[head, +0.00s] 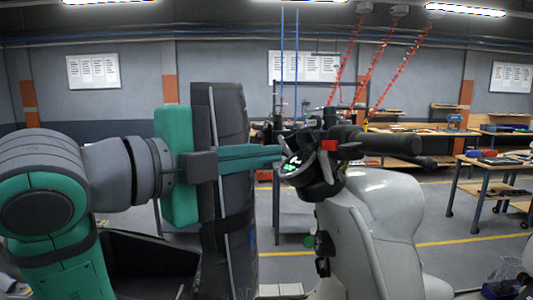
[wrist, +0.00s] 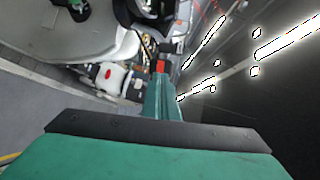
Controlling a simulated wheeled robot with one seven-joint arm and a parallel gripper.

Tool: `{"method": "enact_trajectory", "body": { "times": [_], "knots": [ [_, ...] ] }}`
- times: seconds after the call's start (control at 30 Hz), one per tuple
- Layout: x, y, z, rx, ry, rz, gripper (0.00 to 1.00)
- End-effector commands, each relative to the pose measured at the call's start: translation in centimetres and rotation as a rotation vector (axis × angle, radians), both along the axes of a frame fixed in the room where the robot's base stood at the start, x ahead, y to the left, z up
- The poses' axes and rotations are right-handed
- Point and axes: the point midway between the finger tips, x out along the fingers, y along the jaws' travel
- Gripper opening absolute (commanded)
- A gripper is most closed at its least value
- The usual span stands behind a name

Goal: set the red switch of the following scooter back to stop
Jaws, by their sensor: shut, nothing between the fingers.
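The scooter (head: 370,225), pale grey with a dark handlebar, stands right of centre in the head view, partly cut off below. Its red switch (head: 329,145) sits on the handlebar near the dark grip, above a display lit green (head: 291,167). My gripper (head: 281,153) reaches in from the left, level, with shut, empty fingers. Its tips end left of the red switch in the head view, by the display. In the wrist view a red piece (wrist: 158,65), apparently the switch, shows just past my fingertips (wrist: 160,79). Contact and the switch's setting cannot be told.
The other black grip (head: 390,142) sticks out to the right. A dark upright pad (head: 228,110) stands behind my gripper. Workbenches (head: 490,160) stand at the back right. A white object with a red mark (wrist: 108,75) shows below the scooter in the wrist view.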

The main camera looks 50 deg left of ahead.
Motion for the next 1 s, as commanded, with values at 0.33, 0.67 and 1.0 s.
{"method": "enact_trajectory", "body": {
  "times": [0.33,0.67,1.0],
  "knots": [
    [6.6,-0.2,-0.5,-0.001,0.001,-0.002,0.00],
    [10.7,-0.2,-0.9,-0.001,0.000,-0.001,0.00],
    [11.4,-0.2,-0.9,0.000,-0.001,0.000,0.00]
  ]
}}
